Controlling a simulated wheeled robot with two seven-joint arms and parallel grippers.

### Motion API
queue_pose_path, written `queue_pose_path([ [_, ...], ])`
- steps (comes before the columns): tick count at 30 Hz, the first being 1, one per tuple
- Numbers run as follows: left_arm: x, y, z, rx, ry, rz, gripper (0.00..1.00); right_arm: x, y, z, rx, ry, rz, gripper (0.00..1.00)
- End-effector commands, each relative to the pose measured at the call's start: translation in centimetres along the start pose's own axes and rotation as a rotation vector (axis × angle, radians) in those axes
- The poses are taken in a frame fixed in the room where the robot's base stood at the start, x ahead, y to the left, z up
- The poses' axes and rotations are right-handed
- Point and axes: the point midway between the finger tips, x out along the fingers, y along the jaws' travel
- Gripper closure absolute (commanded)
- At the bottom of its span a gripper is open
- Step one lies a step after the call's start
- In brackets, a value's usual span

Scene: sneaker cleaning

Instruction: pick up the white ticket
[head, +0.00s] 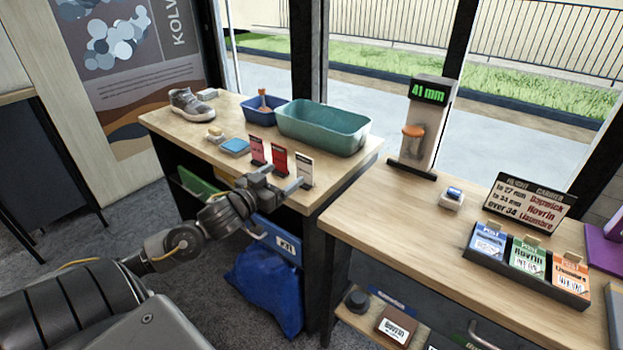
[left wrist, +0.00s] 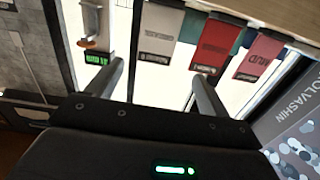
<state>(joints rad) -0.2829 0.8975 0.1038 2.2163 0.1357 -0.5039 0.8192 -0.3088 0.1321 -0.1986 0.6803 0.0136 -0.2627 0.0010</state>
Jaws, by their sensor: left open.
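The white ticket (head: 304,167) stands upright in a dark holder at the front edge of the left wooden table, to the right of the red ticket (head: 278,160) and the pink ticket (head: 257,150). My left gripper (head: 291,178) is open and empty, just in front of the tickets. In the left wrist view, which looks upside down, the white ticket (left wrist: 160,38) lies ahead between the two fingers (left wrist: 160,86), with the red ticket (left wrist: 216,45) beside it. I cannot tell whether a finger touches it. My right gripper is not in view.
Behind the tickets are a teal basin (head: 322,128), a blue tub (head: 262,115) with a brush, a blue sponge (head: 235,146) and a grey sneaker (head: 190,104). The right table (head: 390,215) holds a height gauge (head: 423,125) and a card rack (head: 528,265).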

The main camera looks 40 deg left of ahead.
Motion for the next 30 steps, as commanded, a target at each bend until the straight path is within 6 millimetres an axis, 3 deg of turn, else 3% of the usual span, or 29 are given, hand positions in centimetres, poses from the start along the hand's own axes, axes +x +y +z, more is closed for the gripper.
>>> queue_pose_path([
  [3, -0.3, 0.7, -0.6, -0.014, 0.023, 0.017, 0.2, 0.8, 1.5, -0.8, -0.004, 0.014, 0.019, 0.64],
  [8, -0.3, 0.3, -0.9, -0.017, 0.026, 0.009, 0.2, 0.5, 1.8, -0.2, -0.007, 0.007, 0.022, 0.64],
  [15, 2.6, 0.0, -1.0, -0.017, 0.026, 0.003, 0.2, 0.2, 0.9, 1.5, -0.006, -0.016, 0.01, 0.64],
  [22, 4.7, 0.1, -0.9, -0.017, 0.024, 0.006, 0.2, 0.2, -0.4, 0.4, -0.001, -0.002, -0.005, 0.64],
  [30, 5.8, 0.1, -1.0, -0.017, 0.025, 0.007, 0.2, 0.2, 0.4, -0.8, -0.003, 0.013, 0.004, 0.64],
])
